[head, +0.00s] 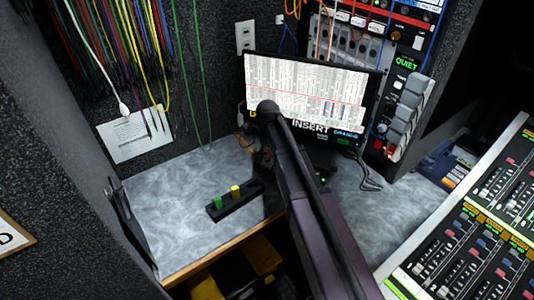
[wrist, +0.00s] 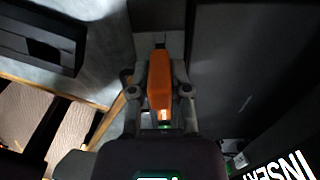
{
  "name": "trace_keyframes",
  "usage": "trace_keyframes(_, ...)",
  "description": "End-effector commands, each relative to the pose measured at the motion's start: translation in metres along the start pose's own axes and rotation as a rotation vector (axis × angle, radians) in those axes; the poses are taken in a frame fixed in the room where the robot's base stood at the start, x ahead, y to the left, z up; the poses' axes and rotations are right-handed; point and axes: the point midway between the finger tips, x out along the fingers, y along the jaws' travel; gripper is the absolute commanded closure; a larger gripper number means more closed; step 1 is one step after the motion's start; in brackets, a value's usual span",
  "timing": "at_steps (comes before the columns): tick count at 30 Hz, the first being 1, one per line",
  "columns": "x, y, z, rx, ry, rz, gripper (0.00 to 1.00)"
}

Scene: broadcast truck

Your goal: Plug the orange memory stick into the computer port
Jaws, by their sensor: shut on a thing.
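My gripper (wrist: 160,68) is shut on the orange memory stick (wrist: 159,82), with a finger on each side. In the wrist view the stick points up the picture, and its narrow plug end shows beyond the fingertips. A dark grey box-like surface (wrist: 240,75), perhaps the computer, lies just right of the gripper. I cannot make out the port or whether the plug touches anything. In the head view my arm hides the stick and most of the area below the screen.
A black holder (head: 228,205) with a green stick (head: 217,202) and a yellow stick (head: 236,191) stands on the grey counter (head: 175,200). A monitor (head: 315,95) reading INSERT stands behind my arm. A mixing desk (head: 470,235) is at right. Cables hang at the left wall.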

Motion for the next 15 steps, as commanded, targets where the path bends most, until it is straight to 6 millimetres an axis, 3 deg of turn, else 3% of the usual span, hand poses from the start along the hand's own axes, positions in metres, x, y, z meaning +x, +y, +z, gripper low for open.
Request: trace_keyframes(15, 0.0101, 0.0002, 0.0003, 0.000, 0.000, 0.000, 1.00)
